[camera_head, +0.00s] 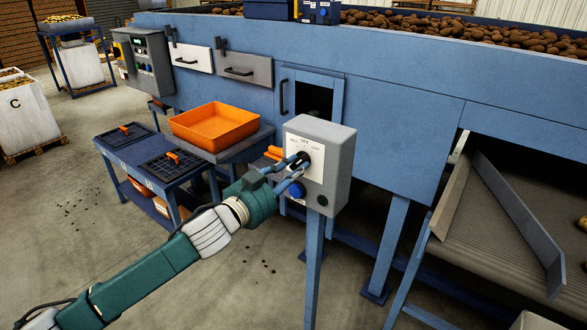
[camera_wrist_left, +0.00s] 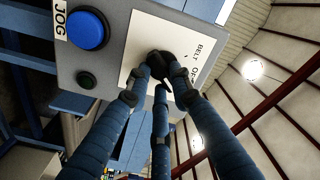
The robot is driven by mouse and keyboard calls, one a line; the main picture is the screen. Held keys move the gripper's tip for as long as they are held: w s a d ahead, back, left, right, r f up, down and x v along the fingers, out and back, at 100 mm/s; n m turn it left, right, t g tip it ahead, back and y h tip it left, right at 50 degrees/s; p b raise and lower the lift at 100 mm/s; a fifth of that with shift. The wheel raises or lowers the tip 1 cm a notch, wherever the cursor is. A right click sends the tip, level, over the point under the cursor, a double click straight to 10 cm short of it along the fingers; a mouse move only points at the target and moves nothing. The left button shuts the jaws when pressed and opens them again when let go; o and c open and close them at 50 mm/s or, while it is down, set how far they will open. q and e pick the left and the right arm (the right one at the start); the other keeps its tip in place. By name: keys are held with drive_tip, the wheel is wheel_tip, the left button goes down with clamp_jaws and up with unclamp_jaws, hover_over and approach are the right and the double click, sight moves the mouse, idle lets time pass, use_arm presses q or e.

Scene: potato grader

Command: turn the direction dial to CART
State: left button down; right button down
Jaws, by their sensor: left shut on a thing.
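The direction dial (camera_head: 304,158) is a small black knob on the white label plate of a grey control box (camera_head: 338,160), which stands on a blue post. The label shows BELT, OFF and CART in small print. My left gripper (camera_head: 297,168) is at the box front with its fingers shut around the dial. In the left wrist view the dark fingertips (camera_wrist_left: 165,68) close on the black dial (camera_wrist_left: 160,58), covering most of it. Where its pointer stands is hidden. The BELT and OFF words show beside it. My right gripper is not in view.
A blue JOG button (camera_wrist_left: 87,29) and a small dark button (camera_wrist_left: 86,79) sit on the same box, below the dial. An orange tray (camera_head: 215,126) stands on a table behind the arm. The blue grader wall is behind the box, and a ribbed conveyor (camera_head: 490,215) is at right.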

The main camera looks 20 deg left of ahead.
use_arm(q)
drive_tip(key=c, duration=1.5)
unclamp_jaws()
drive_tip(key=shift+v, duration=6)
drive_tip(key=shift+r, duration=0.1)
